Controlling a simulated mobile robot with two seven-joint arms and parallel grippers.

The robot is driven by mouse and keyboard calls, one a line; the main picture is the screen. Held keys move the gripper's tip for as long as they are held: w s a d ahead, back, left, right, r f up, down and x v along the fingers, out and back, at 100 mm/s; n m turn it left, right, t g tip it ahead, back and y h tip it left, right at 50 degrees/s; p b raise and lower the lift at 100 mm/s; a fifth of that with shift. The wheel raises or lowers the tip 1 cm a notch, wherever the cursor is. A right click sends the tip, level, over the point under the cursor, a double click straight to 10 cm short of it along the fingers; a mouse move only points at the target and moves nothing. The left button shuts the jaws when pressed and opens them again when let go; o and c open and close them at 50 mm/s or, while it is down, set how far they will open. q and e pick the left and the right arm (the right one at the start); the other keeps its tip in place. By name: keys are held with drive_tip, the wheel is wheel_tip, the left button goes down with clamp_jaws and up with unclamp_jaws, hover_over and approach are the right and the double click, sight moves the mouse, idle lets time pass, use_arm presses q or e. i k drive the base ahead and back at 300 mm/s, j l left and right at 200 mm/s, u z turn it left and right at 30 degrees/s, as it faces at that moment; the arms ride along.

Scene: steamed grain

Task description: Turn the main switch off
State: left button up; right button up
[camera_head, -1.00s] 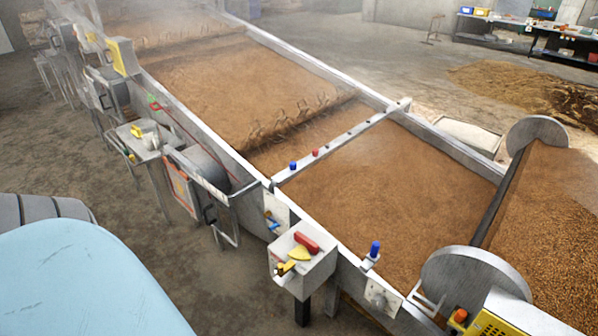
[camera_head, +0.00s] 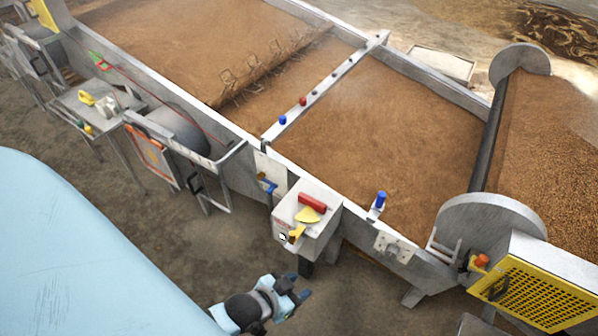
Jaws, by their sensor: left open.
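A grey switch box (camera_head: 318,228) is fixed to the near side of the grain bed. It bears a red bar (camera_head: 312,202) on top, a yellow plate (camera_head: 306,215) beside it and a small yellow lever (camera_head: 297,232) at the front. I cannot tell for sure which of these parts is the main switch. My left gripper (camera_head: 299,287) is below the box in the picture, open and empty, apart from it. My right gripper is not in view.
A blue knob (camera_head: 380,199) and a yellow mesh guard (camera_head: 536,296) with an orange button (camera_head: 481,261) lie to the right. A metal frame (camera_head: 218,180) juts out left of the box. Bare floor (camera_head: 215,240) is clear in front.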

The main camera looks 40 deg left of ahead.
sight(308, 216)
drive_tip(key=j+u, duration=0.15)
drive_tip(key=j, duration=0.4)
drive_tip(key=i+j+u, duration=0.2)
drive_tip(key=j, duration=0.3)
drive_tip(key=j+u, duration=0.45)
drive_tip(key=j, duration=0.5)
drive_tip(key=l+z, duration=0.15)
